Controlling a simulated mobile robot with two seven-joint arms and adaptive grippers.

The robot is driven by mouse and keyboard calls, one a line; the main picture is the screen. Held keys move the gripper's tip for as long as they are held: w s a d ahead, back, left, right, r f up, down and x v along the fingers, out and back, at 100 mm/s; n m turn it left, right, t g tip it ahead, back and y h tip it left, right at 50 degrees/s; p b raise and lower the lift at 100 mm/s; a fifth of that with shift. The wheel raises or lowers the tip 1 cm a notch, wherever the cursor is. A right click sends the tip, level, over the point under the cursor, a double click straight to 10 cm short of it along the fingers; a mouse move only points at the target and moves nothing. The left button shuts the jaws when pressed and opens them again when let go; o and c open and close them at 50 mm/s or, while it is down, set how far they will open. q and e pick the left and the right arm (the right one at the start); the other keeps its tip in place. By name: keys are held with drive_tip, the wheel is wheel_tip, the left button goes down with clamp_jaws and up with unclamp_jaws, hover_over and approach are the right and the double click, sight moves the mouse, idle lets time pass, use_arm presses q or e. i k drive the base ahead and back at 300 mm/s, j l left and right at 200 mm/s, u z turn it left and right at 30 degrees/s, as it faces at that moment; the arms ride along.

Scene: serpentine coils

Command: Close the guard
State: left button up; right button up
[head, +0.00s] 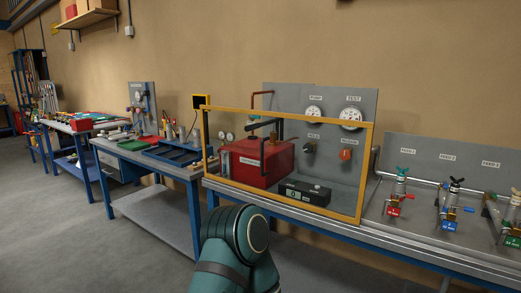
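The guard (290,115) is a clear panel with a yellow frame, in the middle of the head view. It stands roughly upright at the front of the bench, before a red pump box (262,163) and a black gauge unit (304,192). I cannot tell from this view whether it is fully down or partly swung out. Neither of my grippers shows.
A grey back panel (275,94) with dials and knobs stands behind the guard. Valves with red and blue handles (397,189) stand on the bench to the right. A blue-legged workbench (140,155) with trays and tools is at the left. The floor (60,235) at front left is clear.

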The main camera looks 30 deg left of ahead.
sight(356, 220)
drive_tip(key=i+j, duration=0.2)
drive_tip(key=j, duration=0.2)
drive_tip(key=i+j, duration=0.2)
drive_tip(key=j, duration=0.25)
drive_tip(key=i+j+u, duration=0.1)
drive_tip(key=j, duration=0.3)
drive_tip(key=i, duration=0.15)
